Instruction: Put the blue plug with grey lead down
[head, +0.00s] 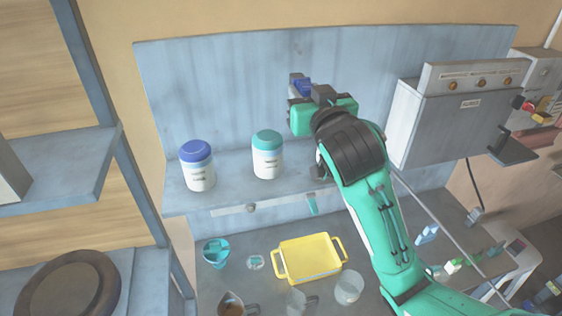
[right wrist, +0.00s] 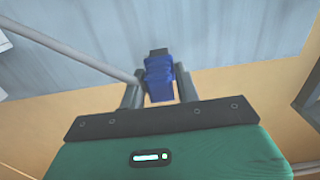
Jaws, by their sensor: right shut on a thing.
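The blue plug (head: 302,86) is held up in front of the blue-grey back panel, above the shelf, in the head view. In the right wrist view the blue plug (right wrist: 159,78) sits between the two fingers, with a dark end pointing away. My right gripper (head: 298,88) is shut on it; the fingers also show in the right wrist view (right wrist: 159,92). A grey lead-like rod (right wrist: 75,55) runs to the upper left there; I cannot tell whether it joins the plug. My left gripper is not in view.
A blue-lidded jar (head: 199,172) and a teal-lidded jar (head: 267,160) stand on the shelf (head: 232,184). A grey control box (head: 455,115) is at the right. Below are a yellow tray (head: 282,270), a teal cup (head: 216,253) and clear beakers (head: 349,288).

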